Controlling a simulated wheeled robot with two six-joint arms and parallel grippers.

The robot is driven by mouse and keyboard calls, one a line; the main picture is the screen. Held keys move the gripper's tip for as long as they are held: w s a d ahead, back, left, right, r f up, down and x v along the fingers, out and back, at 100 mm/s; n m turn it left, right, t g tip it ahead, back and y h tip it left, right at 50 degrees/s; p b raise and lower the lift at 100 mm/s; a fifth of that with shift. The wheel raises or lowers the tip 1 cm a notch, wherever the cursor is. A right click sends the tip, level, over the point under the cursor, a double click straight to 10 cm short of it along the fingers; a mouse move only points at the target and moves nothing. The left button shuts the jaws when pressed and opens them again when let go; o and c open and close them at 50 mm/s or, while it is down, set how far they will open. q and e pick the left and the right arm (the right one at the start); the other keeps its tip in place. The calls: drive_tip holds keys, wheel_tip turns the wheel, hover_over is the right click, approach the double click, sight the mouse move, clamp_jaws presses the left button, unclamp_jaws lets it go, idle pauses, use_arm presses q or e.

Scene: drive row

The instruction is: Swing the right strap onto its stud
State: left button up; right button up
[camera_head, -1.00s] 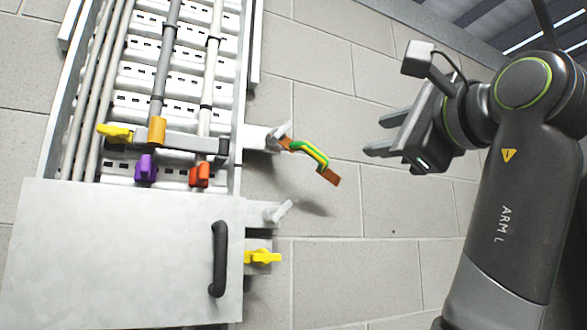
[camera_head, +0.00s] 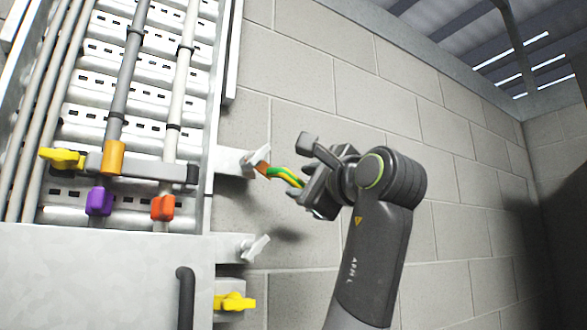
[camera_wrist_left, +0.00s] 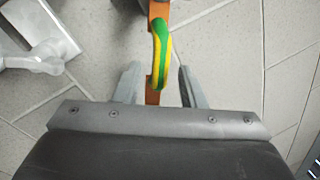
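The strap (camera_head: 285,175) is green and yellow with copper ends. Its upper end sits at a wing-nut stud (camera_head: 256,160) on the upper bracket, and it slants out to the right. A second wing-nut stud (camera_head: 255,247) stands on the lower bracket, apart from the strap. My left gripper (camera_head: 305,188) is at the strap's free end. In the left wrist view, the open fingers (camera_wrist_left: 158,80) stand on both sides of the strap (camera_wrist_left: 158,55), with gaps. The free end's copper tab (camera_wrist_left: 153,93) lies between them. My right gripper is not in view.
The cabinet (camera_head: 90,265) with a black handle (camera_head: 185,298) stands at left. Another yellow handle (camera_head: 235,302) is below the lower bracket. The block wall (camera_head: 460,230) at right is bare.

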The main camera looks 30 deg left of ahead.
sight(297, 182)
use_arm(q)
drive_tip(key=p+x, duration=0.1)
drive_tip(key=x, duration=0.3)
drive_tip(key=shift+w+a, duration=0.1)
drive_tip(key=shift+a, duration=0.05)
drive_tip(key=shift+f, duration=0.1)
drive_tip(key=shift+c, duration=0.5)
clamp_jaws()
